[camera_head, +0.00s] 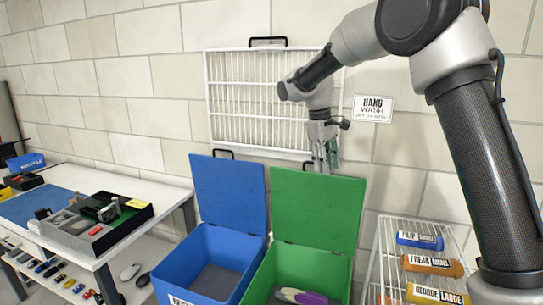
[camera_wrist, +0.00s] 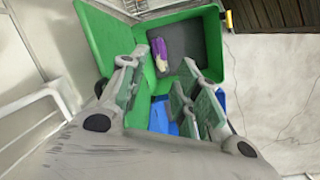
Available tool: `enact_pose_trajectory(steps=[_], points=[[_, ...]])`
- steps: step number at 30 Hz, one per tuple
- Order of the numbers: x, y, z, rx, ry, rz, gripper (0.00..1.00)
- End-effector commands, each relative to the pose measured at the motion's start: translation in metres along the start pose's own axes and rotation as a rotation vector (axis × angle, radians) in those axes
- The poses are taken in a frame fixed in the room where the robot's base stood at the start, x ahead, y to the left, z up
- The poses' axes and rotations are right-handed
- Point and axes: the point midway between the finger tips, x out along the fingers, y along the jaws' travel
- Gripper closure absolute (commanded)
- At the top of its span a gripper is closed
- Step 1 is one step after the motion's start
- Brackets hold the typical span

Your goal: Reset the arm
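My arm (camera_head: 480,140) reaches in from the right of the head view and bends over to the left. My gripper (camera_head: 325,165) hangs down in front of the wall rack, above the open green lid. In the wrist view my gripper (camera_wrist: 160,80) has its two fingers spread apart, with nothing visible held between them. Beyond the fingers is the green bin (camera_wrist: 212,45), with a purple and pale item (camera_wrist: 160,52) lying on its dark floor.
The green bin (camera_head: 272,262) and blue bin (camera_head: 258,245) stand side by side, lids raised. A wire rack (camera_head: 375,250) with labelled bottles stands right. A white table (camera_head: 95,180) with trays stands left. A white grille (camera_head: 225,100) hangs on the wall behind my gripper.

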Motion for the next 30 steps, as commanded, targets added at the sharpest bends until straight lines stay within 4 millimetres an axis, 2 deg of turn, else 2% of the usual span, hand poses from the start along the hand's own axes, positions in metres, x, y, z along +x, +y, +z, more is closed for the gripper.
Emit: enact_pose_trajectory(steps=[1, 5, 9, 15, 18, 22, 26, 30], points=[[-0.006, 0.001, 0.034, 0.059, 0.023, -0.019, 0.68], [-0.011, -0.006, 0.118, 0.217, 0.081, -0.065, 0.68], [-0.009, -0.022, 0.205, 0.369, 0.149, -0.103, 0.68], [0.007, -0.054, 0.314, 0.54, 0.251, -0.127, 0.68], [0.014, -0.068, 0.354, 0.599, 0.3, -0.121, 0.68], [0.009, -0.073, 0.383, 0.658, 0.376, -0.092, 0.68], [-0.004, -0.069, 0.394, 0.696, 0.441, -0.064, 0.68], [-0.005, -0.067, 0.398, 0.715, 0.447, -0.058, 0.68]])
